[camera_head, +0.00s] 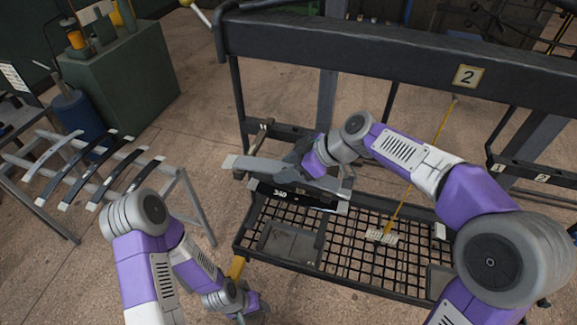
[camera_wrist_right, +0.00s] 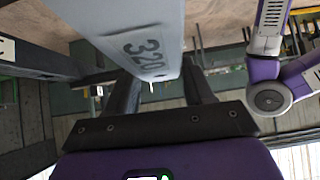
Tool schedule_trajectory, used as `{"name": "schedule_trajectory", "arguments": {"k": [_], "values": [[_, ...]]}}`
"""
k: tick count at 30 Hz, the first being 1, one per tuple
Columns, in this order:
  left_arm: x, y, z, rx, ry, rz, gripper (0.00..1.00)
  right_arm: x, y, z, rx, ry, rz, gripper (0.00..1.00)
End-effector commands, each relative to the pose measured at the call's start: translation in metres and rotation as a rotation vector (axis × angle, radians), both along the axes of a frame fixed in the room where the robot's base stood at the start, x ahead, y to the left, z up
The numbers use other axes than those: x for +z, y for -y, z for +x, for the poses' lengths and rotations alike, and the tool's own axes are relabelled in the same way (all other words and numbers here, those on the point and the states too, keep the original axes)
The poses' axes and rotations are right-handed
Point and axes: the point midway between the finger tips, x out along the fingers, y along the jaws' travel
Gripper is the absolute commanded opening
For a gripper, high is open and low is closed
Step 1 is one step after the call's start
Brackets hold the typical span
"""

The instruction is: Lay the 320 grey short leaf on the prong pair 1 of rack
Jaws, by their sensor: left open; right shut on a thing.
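The grey leaf (camera_head: 262,168) is held level at the left end of the rack (camera_head: 360,55). Its number 320 shows in the right wrist view (camera_wrist_right: 150,50). My right gripper (camera_head: 303,158) is shut on it near the leaf's right part; its fingers flank the leaf in the wrist view. A black leaf (camera_head: 295,196) with a white number lies just below and in front. Whether the grey leaf touches a support is unclear. My left gripper (camera_head: 248,308) is low at the bottom edge, away from the leaves; its fingers are small and partly cut off.
A mesh shelf (camera_head: 345,265) with a grey tray (camera_head: 290,243) lies under the leaves. Number plates 1 (camera_head: 498,168) and 2 (camera_head: 541,178) show on a bar at right. A stand (camera_head: 185,190) with several leaves is at left.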

Motion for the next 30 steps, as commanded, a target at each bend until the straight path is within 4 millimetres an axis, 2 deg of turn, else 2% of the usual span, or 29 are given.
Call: {"name": "schedule_trajectory", "arguments": {"k": [5, 6, 11, 20, 23, 30], "values": [[0.001, 0.000, 0.000, 0.000, 0.000, 0.000, 0.55, 0.003, 0.000, 0.000, -0.001, 0.005, 0.004, 0.07], [0.001, 0.000, 0.000, 0.000, 0.000, 0.000, 0.55, 0.003, 0.000, 0.000, -0.001, 0.005, 0.003, 0.55], [0.001, 0.000, 0.000, 0.000, 0.000, 0.000, 0.55, 0.002, 0.000, 0.000, -0.001, 0.003, 0.002, 0.80], [0.000, 0.000, 0.000, 0.000, 0.000, 0.000, 0.55, -0.001, 0.001, 0.000, -0.001, -0.003, -0.002, 0.82], [0.000, 0.000, 0.000, 0.000, 0.000, 0.000, 0.55, 0.006, 0.006, -0.001, -0.002, 0.001, 0.000, 0.82], [0.001, 0.000, 0.000, 0.000, 0.000, 0.000, 0.55, 0.034, 0.034, -0.009, -0.004, 0.004, 0.001, 0.82]]}}
